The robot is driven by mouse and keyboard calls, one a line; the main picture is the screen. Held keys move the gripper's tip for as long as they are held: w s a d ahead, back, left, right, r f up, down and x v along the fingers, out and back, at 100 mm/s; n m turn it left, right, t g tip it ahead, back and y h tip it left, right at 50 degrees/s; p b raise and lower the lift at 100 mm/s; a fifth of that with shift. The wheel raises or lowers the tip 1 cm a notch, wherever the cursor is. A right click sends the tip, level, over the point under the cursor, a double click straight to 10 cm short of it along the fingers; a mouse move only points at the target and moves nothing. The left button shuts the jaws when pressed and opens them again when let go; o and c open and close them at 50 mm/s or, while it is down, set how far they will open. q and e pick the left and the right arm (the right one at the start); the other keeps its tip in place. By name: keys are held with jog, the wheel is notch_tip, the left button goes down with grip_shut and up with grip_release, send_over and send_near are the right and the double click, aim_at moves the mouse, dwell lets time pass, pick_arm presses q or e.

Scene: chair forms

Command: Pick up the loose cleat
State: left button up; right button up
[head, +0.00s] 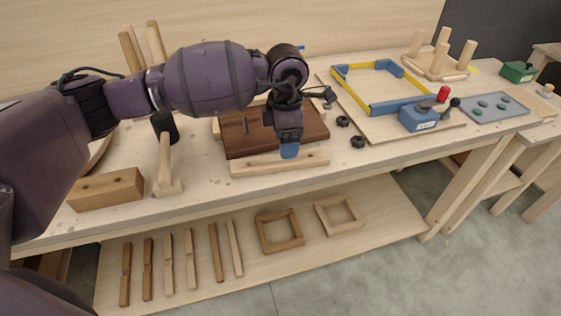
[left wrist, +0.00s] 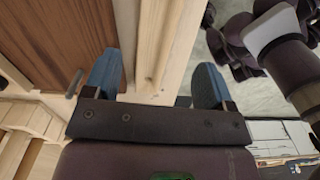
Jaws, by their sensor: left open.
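A pale wooden bar, which looks like the loose cleat (head: 255,167), lies on the bench along the front side of a dark brown panel (head: 245,137). My left gripper (head: 289,151) points down at the bar's middle, its blue fingertips covering a small part of it. In the left wrist view the left gripper (left wrist: 157,85) is open, with one blue finger on each side of the pale bar (left wrist: 168,45). I cannot tell whether the fingers touch it. The brown panel (left wrist: 60,40) is on the left there. My right gripper is not seen.
A mallet (head: 166,165) and a wooden block (head: 107,189) stand to the left. Black knobs (head: 358,141) lie right of the panel. A blue and yellow frame (head: 372,88) and a blue box (head: 418,118) are farther right. The bench's front edge is close.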

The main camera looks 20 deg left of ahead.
aim_at(280, 162)
pick_arm(q)
jog(key=f, duration=0.3)
jog(key=a+f, duration=0.1)
jog(key=f, duration=0.2)
jog(key=shift+a, duration=0.1)
jog(key=shift+f+b, duration=0.3)
jog(key=shift+c, duration=0.4)
jog(key=c, duration=1)
